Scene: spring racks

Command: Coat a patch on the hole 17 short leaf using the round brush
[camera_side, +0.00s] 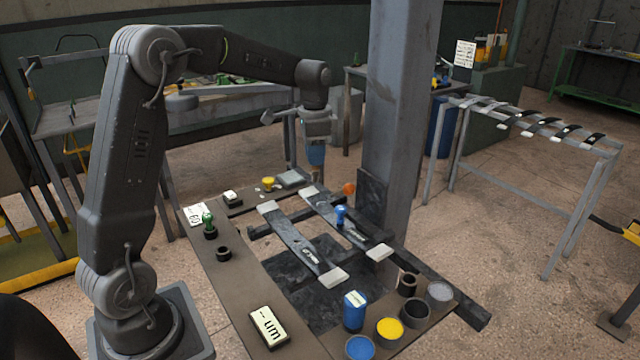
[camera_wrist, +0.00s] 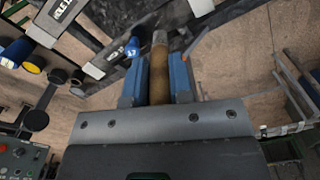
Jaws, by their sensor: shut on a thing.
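My gripper (camera_side: 316,158) is shut on a brush with a round wooden handle, which shows between the blue fingers in the wrist view (camera_wrist: 159,75). The brush points down and hangs above the far end of the rack, apart from the leaves. Its bristle end is too small to make out. Two dark leaves with pale ends lie side by side on the rack: a left leaf (camera_side: 290,238) and a right leaf (camera_side: 325,212). A blue peg-like piece (camera_side: 340,214) stands at the right leaf; it seems marked 17 in the wrist view (camera_wrist: 132,55). I cannot tell which leaf is shorter.
Pots of blue (camera_side: 360,347), yellow (camera_side: 390,329), black (camera_side: 416,312) and grey (camera_side: 439,291) stand at the front right beside a blue can (camera_side: 354,312). A green-handled tool (camera_side: 208,222) stands on the left board. A grey column (camera_side: 397,130) rises close behind the rack.

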